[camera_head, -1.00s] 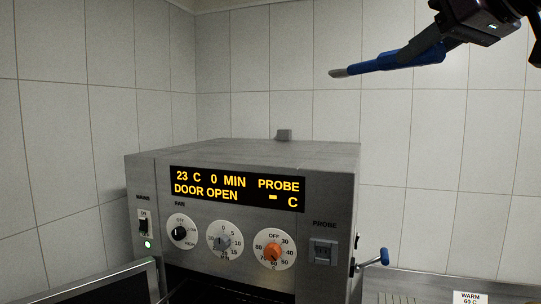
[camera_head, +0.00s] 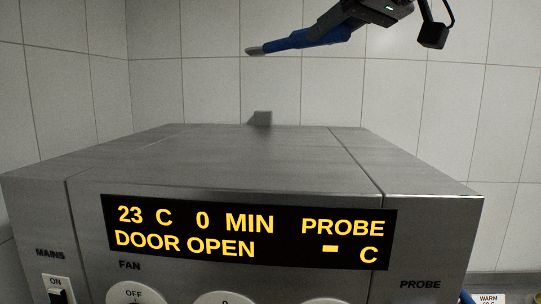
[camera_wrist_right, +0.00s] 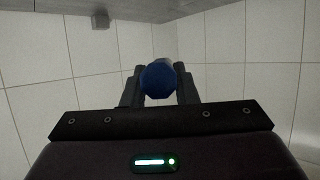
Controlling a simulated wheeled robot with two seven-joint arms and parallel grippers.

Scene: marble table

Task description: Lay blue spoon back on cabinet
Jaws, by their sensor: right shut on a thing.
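The blue spoon (camera_head: 307,38) has a blue handle and a grey tip that points left in the head view. My right gripper (camera_head: 350,22) is shut on its handle and holds it in the air, above and beyond the cabinet top. The cabinet (camera_head: 230,158) is a grey metal box with a lit display on its front; its flat top is bare apart from a small grey block at the back. In the right wrist view the round blue handle end (camera_wrist_right: 157,79) sits between the gripper's fingers. My left gripper is not in view.
The small grey block (camera_head: 261,118) stands at the cabinet's back edge. Tiled walls (camera_head: 190,85) rise behind and at the left. Knobs (camera_head: 137,293) and a switch are on the cabinet front. A "WARM" label (camera_head: 488,299) shows at lower right.

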